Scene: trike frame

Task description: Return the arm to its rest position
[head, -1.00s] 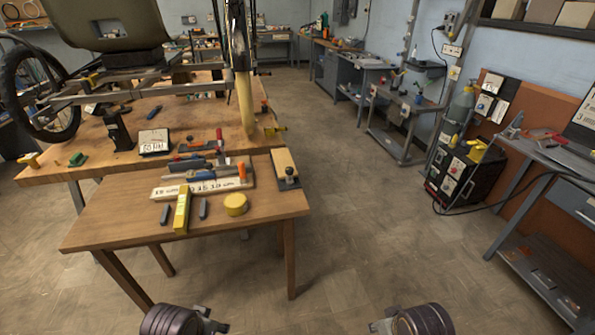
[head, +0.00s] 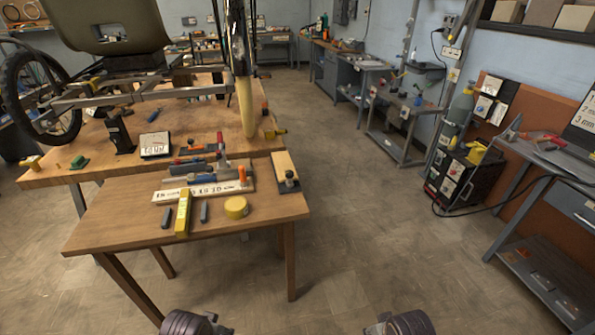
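My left arm's end (head: 198,324) shows at the bottom edge, left of centre, below the small wooden table. My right arm's end (head: 400,324) shows at the bottom edge, right of centre, over bare floor. Only the dark round wrist parts and small grey pieces are in view. The fingertips are cut off or too small to make out, so I cannot tell whether either gripper is open or shut. Neither arm touches the table or anything on it, as far as I see.
The small wooden table (head: 110,239) holds a yellow bar (head: 183,213), a yellow round tin (head: 236,207) and several tools. The trike frame (head: 130,97) stands on the bench behind. A black cart (head: 465,180) and a grey bench (head: 560,160) stand right. The central floor is clear.

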